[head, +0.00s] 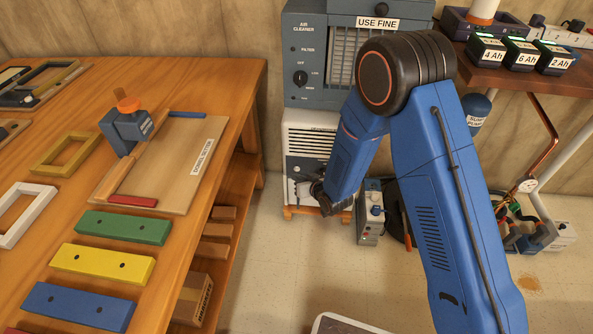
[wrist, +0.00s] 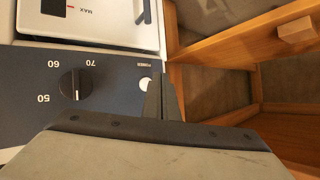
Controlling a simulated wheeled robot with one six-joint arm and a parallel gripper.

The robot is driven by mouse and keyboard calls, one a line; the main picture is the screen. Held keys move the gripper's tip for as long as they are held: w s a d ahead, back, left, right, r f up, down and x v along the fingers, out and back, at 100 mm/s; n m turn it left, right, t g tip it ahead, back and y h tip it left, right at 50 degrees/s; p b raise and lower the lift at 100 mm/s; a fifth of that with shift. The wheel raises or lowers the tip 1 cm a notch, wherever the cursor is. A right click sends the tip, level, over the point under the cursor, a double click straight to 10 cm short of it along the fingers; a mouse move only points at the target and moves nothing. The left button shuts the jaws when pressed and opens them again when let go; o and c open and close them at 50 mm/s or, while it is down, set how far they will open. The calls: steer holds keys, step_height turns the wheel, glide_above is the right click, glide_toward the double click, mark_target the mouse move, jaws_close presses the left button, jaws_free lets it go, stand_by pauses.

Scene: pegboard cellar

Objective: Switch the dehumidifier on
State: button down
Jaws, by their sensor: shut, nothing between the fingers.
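A small round white power button (wrist: 145,84) sits near the panel's right edge, under an upside-down label. My gripper (wrist: 163,85) is shut and empty, its tips right beside the button and partly over it. I cannot tell if they touch. In the head view my gripper (head: 326,206) hides part of the dehumidifier's lower front.
The air cleaner (head: 318,50) stands above the dehumidifier. A wooden workbench (head: 235,85) with a lower shelf is close on the left. A grey box (head: 370,212) stands on the floor to the right. A shelf with batteries (head: 520,75) is at the upper right.

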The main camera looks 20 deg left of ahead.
steer(key=s, duration=0.2)
steer(key=s+d, duration=0.1)
steer(key=s, duration=0.2)
steer(key=shift+d, duration=0.1)
stand_by(0.6)
